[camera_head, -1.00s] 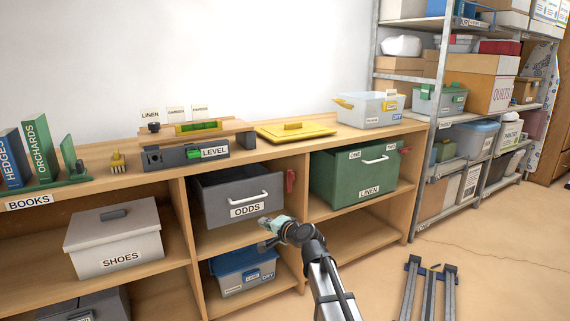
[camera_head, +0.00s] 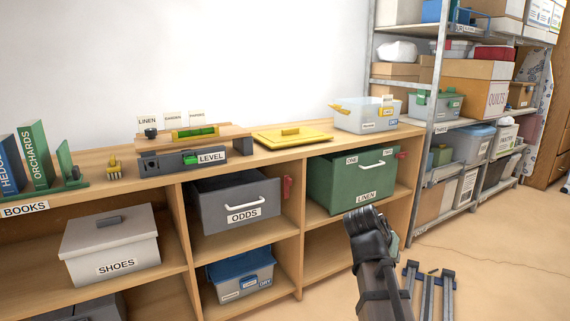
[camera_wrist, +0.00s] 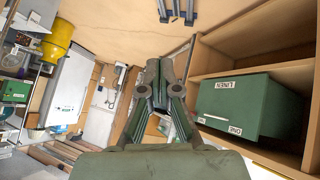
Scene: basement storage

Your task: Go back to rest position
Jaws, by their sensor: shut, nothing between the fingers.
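My gripper shows in the wrist view (camera_wrist: 160,85) with its fingers together and nothing between them. In the head view my arm (camera_head: 372,255) rises from the lower right, in front of the right end of the wooden shelf unit (camera_head: 300,225). The fingers are mostly hidden behind the wrist there. The arm is clear of the green LINEN box (camera_head: 335,190), which sits in the upper right compartment and also shows in the wrist view (camera_wrist: 240,105).
The grey ODDS drawer box (camera_head: 225,200) sits in the middle compartment, with a blue bin (camera_head: 240,275) below. A white SHOES box (camera_head: 110,250) stands left. A metal rack (camera_head: 440,70) stands right. Grey floor rails (camera_head: 430,285) lie in front of it; open floor (camera_head: 510,260) lies to the right.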

